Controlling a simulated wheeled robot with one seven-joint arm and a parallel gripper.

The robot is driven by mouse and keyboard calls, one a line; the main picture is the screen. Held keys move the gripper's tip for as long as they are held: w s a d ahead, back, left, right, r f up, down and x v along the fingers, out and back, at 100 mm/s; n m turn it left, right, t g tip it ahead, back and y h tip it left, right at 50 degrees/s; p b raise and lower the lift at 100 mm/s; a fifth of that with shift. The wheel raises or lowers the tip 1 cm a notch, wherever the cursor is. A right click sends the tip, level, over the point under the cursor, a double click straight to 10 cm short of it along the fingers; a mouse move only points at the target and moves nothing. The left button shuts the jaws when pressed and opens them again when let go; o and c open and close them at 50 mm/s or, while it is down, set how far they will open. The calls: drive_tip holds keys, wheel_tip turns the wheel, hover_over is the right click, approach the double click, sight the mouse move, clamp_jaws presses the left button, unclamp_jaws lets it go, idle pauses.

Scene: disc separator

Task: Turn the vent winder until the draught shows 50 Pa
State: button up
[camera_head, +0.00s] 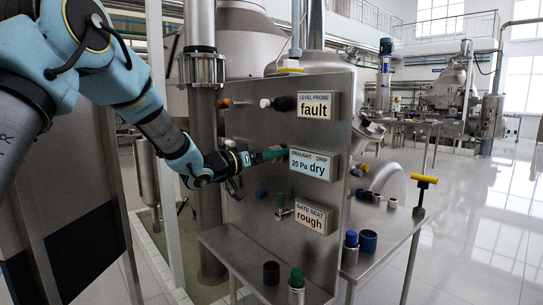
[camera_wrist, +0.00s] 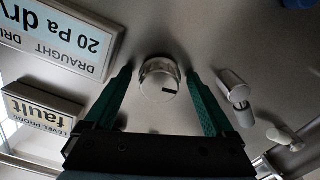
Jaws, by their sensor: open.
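The draught panel (camera_head: 314,165) reads 20 Pa and, under DRIP, dry; it also shows upside down in the wrist view (camera_wrist: 70,32). My gripper (camera_head: 272,155) is at the upright steel panel, just left of this display. In the wrist view my gripper (camera_wrist: 159,76) is open, with one green finger on each side of a round silver knob (camera_wrist: 158,85) with a dark mark. I cannot tell whether the fingers touch it. No label names this knob as the vent winder. In the head view the knob is hidden by my gripper.
A level probe sign (camera_head: 315,106) reads fault and a gate seat sign (camera_head: 312,216) reads rough. Another silver handle (camera_wrist: 234,86) is close beside my finger in the wrist view. A bench with blue-capped parts (camera_head: 368,241) stands right of the panel. Open floor lies further right.

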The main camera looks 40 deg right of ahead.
drive_tip(key=c, duration=1.4)
